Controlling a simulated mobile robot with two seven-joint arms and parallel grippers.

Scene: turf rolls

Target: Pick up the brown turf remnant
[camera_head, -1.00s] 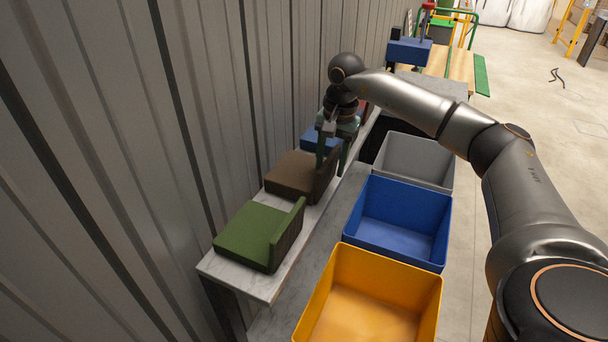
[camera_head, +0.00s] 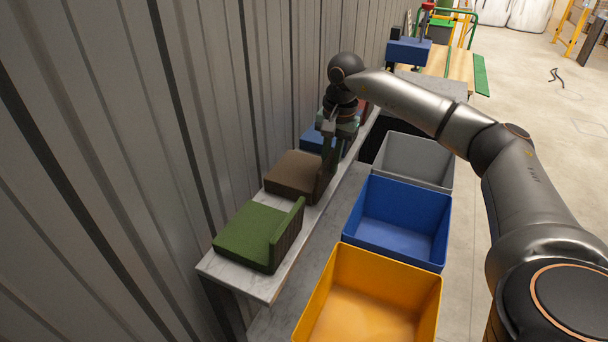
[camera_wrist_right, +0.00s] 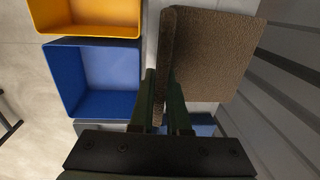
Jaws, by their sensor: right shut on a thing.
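The brown turf remnant (camera_head: 293,174) lies on a pale narrow shelf (camera_head: 262,286) along the wall, between a green turf piece (camera_head: 250,233) and a blue one (camera_head: 312,138). It has a flat part and an upright edge on its right side. My right gripper (camera_head: 328,168) is shut on that upright edge from above. In the right wrist view, the fingers (camera_wrist_right: 167,100) stand on both sides of the edge of the brown turf remnant (camera_wrist_right: 213,55). The remnant still appears to rest on the shelf. My left gripper is not in view.
Yellow (camera_head: 372,300), blue (camera_head: 398,222) and grey (camera_head: 414,162) open bins stand in a row right of the shelf and look empty. A ribbed metal wall (camera_head: 130,160) runs close along the shelf's left side. Open floor lies to the right.

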